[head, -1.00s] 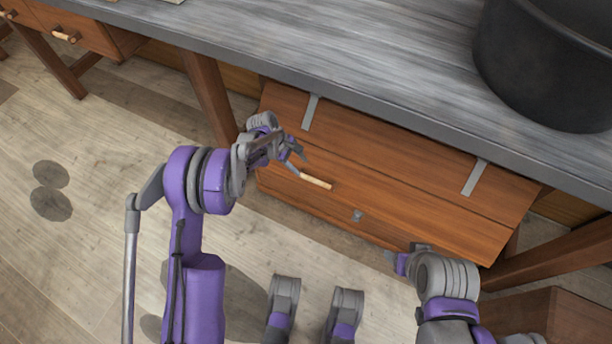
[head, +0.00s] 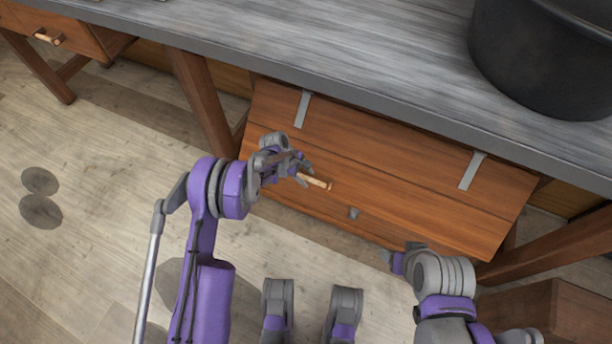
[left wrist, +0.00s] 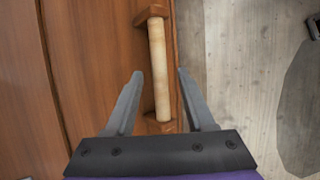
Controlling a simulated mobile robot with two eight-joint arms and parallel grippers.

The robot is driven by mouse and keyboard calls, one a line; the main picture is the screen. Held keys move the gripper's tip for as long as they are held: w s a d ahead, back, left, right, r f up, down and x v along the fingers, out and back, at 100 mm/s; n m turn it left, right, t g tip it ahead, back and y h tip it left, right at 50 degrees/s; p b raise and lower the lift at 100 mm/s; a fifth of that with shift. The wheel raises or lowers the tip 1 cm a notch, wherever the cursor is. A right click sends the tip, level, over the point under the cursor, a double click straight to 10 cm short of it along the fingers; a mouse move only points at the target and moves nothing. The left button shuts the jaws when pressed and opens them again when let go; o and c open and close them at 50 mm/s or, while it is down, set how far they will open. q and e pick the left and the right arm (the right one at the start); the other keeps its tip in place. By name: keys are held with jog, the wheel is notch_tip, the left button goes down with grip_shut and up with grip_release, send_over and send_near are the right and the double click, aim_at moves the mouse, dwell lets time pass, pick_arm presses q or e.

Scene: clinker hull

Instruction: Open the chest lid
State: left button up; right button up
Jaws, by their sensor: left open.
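The wooden chest (head: 400,190) stands under the workbench, its brown lid facing up with two grey metal straps. A pale wooden handle (head: 316,182) sits on the chest near its front; in the left wrist view the handle (left wrist: 158,70) is a pale bar between two brown mounts. My left gripper (head: 304,172) is at the handle's left end in the head view. In the left wrist view its open fingers (left wrist: 158,85) lie on either side of the handle, apart from it. My right gripper (head: 390,258) is near the chest's front right; its jaw state is unclear. The lid looks shut.
The grey workbench top (head: 300,45) overhangs the back of the chest. A large black pot (head: 540,60) stands on it at right. A brown wooden box (head: 560,315) is at lower right. Plank floor (head: 90,200) is clear at left.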

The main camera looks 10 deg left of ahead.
pick_arm(q)
grip_shut()
dwell(1.3)
